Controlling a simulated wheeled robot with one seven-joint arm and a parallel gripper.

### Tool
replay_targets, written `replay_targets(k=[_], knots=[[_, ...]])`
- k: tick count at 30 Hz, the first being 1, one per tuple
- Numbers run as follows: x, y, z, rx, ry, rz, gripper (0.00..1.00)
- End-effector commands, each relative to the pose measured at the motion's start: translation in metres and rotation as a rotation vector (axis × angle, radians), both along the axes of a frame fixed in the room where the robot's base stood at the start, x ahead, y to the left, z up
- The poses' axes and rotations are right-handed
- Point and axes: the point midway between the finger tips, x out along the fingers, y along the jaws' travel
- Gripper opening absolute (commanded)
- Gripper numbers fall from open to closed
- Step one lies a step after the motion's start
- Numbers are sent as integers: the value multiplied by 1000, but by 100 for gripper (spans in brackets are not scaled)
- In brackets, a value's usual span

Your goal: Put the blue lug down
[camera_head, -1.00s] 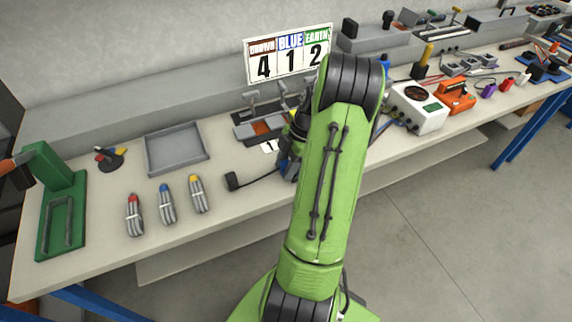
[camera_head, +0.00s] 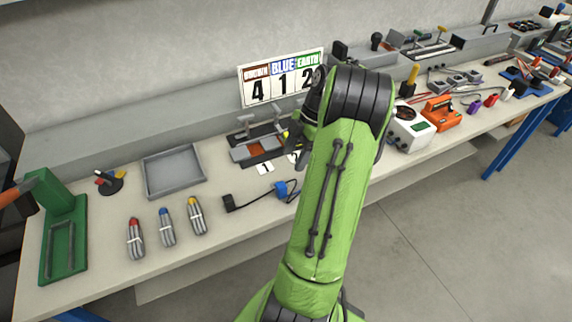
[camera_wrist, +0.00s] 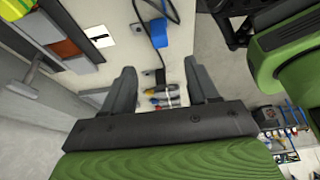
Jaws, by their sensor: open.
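The blue lug (camera_head: 281,189) lies on the bench top in the head view, at the end of a short black cable from a small black block (camera_head: 229,201). In the wrist view the blue lug (camera_wrist: 158,33) lies on the pale bench surface, beyond the fingertips and apart from them. My gripper (camera_wrist: 161,76) is open, with nothing between its fingers. In the head view my green arm hides part of the bench, and the gripper is mostly hidden behind it.
A card holder (camera_head: 283,78) reads brown 4, blue 1, earth 2. An orange device (camera_head: 441,110) stands on the right.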

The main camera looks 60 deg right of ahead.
Motion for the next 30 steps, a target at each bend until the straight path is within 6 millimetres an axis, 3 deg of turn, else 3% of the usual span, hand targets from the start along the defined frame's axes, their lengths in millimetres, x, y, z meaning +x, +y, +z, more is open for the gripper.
replay_targets(k=[5,8,11,12,16,18,22,25,30], knots=[[0,0,2,-1,1,0,59],[13,15,14,-18,28,-22,59],[42,63,46,-74,89,-107,59],[52,90,61,-105,111,-162,59],[61,181,101,-190,128,-380,59],[51,228,117,-212,96,-512,59],[10,297,132,-166,-2,-754,59],[-23,324,130,-72,-65,-903,59],[-49,336,122,42,-95,-1026,59]])
